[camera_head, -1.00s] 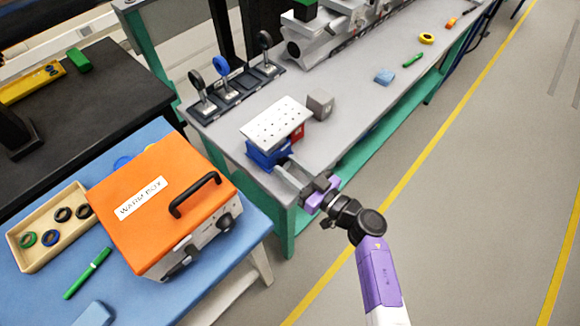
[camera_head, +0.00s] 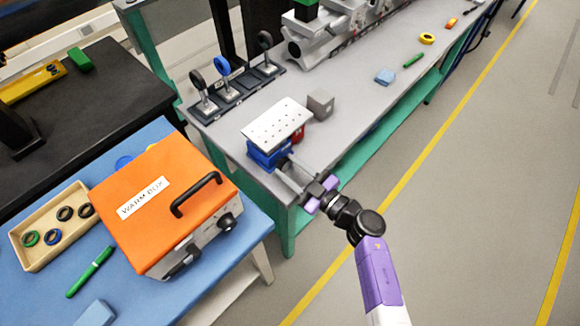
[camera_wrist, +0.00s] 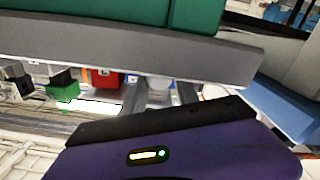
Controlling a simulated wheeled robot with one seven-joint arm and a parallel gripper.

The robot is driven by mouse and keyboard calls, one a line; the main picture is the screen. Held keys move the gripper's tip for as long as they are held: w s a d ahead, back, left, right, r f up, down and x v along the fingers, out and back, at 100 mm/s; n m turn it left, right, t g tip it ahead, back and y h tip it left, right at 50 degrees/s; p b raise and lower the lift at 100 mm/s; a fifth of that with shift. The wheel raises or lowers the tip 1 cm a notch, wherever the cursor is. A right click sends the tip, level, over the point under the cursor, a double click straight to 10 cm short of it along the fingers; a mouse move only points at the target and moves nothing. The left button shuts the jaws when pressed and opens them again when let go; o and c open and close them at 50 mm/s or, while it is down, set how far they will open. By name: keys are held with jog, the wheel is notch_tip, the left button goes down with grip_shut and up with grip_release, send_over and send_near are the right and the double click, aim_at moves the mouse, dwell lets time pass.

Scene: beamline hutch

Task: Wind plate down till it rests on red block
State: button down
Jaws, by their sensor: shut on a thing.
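The white perforated plate (camera_head: 277,122) sits on top of the blue jack (camera_head: 262,158) near the near corner of the grey bench. The red block (camera_head: 298,134) stands under the plate's right side, mostly hidden by it. I cannot tell whether plate and block touch. My gripper (camera_head: 288,168) reaches in from the bench's front edge and is shut on the jack's knob, which its fingers largely hide. In the wrist view, which is rolled over, the grey fingers close around a pale round knob (camera_wrist: 158,87), and the red block (camera_wrist: 104,77) shows to its left.
A grey cube (camera_head: 320,104) stands just right of the plate. Ring-topped holders (camera_head: 222,76) stand behind it. The orange warm box (camera_head: 160,200) on the blue table is left of my gripper. Open floor (camera_head: 450,220) lies to the right.

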jog(key=shift+n, duration=0.8)
jog(key=shift+s, duration=0.1)
jog(key=shift+f, duration=0.1)
jog(key=c, duration=0.9)
grip_release()
